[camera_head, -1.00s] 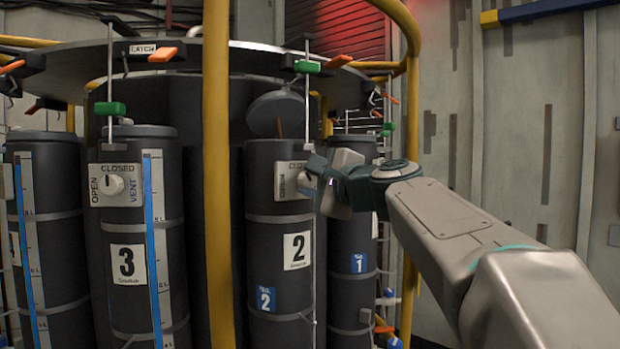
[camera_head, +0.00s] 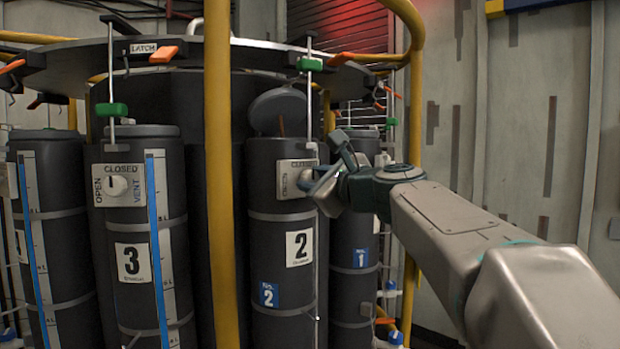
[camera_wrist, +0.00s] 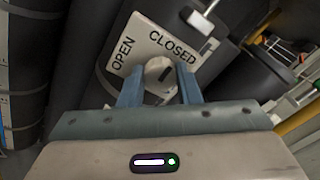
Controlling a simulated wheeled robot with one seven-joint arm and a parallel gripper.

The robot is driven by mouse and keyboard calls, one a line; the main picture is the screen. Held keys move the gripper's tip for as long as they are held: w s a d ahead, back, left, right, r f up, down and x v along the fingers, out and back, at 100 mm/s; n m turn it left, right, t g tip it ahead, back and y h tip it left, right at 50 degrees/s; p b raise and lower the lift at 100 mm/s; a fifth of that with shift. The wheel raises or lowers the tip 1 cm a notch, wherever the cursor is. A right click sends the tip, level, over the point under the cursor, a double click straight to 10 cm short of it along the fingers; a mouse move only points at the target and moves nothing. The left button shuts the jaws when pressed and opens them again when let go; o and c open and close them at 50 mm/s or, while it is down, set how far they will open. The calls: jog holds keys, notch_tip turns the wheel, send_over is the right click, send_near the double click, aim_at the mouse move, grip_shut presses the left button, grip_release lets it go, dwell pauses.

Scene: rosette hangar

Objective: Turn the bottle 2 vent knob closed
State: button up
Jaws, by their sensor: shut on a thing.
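Bottle 2 (camera_head: 262,222) is a dark grey cylinder with a white "2" label and a blue tag. Its pale vent plate (camera_head: 291,170) is near the top, partly covered by my gripper (camera_head: 312,182). In the wrist view the plate (camera_wrist: 145,43) reads OPEN at left and CLOSED at upper right. The round pale vent knob (camera_wrist: 158,70) sits between the two blue fingers of my gripper (camera_wrist: 158,80), which are shut on it. The knob is hidden behind the gripper in the head view, and its exact pointer direction is hard to tell.
A yellow post (camera_head: 219,200) stands left of bottle 2. Bottle 3 (camera_head: 178,255), with its own vent knob (camera_head: 118,185), is farther left. Bottle 1 (camera_head: 352,225) is behind my gripper at right. A rack ring (camera_head: 255,53) with orange handles runs above.

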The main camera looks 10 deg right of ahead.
jog(key=shift+f, duration=0.1)
jog(key=o, duration=1)
jog(key=b+v, duration=0.3)
jog(key=v, duration=1)
jog(key=shift+s+d, duration=0.15)
jog(key=shift+s, duration=0.25)
